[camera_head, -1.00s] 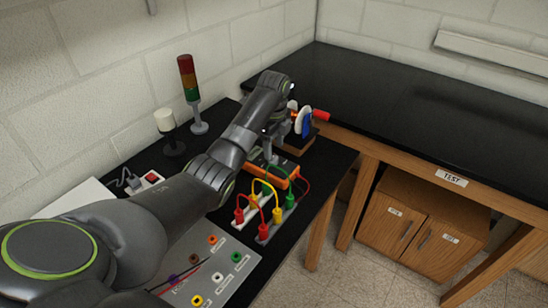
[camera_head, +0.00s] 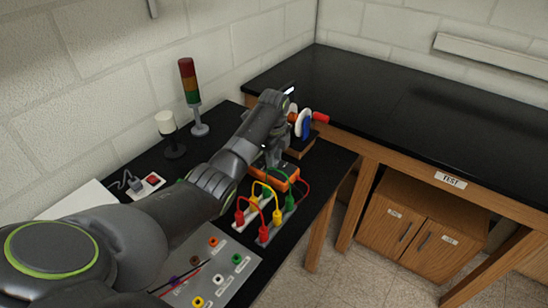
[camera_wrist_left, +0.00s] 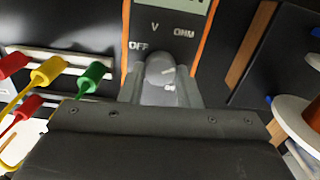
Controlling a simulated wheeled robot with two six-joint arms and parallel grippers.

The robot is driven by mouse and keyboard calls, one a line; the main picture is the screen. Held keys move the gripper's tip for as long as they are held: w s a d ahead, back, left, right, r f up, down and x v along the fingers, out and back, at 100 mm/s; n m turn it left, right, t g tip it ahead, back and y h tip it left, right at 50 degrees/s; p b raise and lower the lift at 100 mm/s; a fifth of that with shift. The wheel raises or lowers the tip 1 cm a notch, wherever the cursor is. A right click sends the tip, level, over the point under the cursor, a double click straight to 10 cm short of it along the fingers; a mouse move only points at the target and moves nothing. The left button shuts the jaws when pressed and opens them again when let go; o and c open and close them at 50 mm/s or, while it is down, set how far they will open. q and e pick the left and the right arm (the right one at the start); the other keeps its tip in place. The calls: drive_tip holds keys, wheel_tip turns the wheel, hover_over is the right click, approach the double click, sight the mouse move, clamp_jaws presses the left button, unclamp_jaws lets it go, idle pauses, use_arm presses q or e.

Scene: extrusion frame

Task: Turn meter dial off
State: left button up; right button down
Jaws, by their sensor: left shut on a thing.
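The meter (camera_head: 287,179) is a dark box with an orange edge on the black bench, partly hidden behind my left arm. In the left wrist view its face (camera_wrist_left: 133,62) carries the labels OFF, V and OHM, with part of a display at the top. The grey round dial (camera_wrist_left: 160,66) sits below the labels. A pale mark on it lies right of its middle, and which label it points to is unclear. My left gripper (camera_wrist_left: 163,92) is shut on the dial, a finger on each side. In the head view the gripper (camera_head: 274,166) is over the meter. My right gripper is out of view.
Red, yellow and green plugs with leads (camera_head: 264,202) stand close to the meter. A socket panel (camera_head: 218,268) lies nearer. A spool (camera_head: 302,124) stands beyond the meter. A signal tower (camera_head: 190,90) stands at the wall. The far bench (camera_head: 390,100) is clear.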

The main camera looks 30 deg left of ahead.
use_arm(q)
drive_tip(key=shift+r+n+p, duration=0.2)
drive_tip(key=shift+n+p, duration=0.4)
drive_tip(key=shift+p, duration=0.15)
drive_tip(key=shift+n+p, duration=1.1)
drive_tip(key=shift+n, duration=0.1)
drive_tip(key=n+p, duration=0.2)
drive_tip(key=shift+w+n, duration=0.1)
drive_tip(key=shift+n, duration=0.2)
drive_tip(key=n+p, duration=0.1)
drive_tip(key=n, duration=0.2)
drive_tip(key=shift+n+p, duration=0.35)
drive_tip(key=shift+n, duration=0.05)
drive_tip(key=n+p, duration=0.1)
drive_tip(key=n, duration=0.2)
drive_tip(key=shift+n, duration=0.3)
drive_tip(key=n+p, duration=0.1)
drive_tip(key=n, duration=0.2)
drive_tip(key=shift+w+a+f+n, duration=0.1)
drive_tip(key=shift+n, duration=0.2)
drive_tip(key=n+p, duration=0.1)
drive_tip(key=n, duration=0.2)
drive_tip(key=shift+a+n+p, duration=0.1)
drive_tip(key=shift+n+p, duration=0.2)
drive_tip(key=shift+n, duration=1.5)
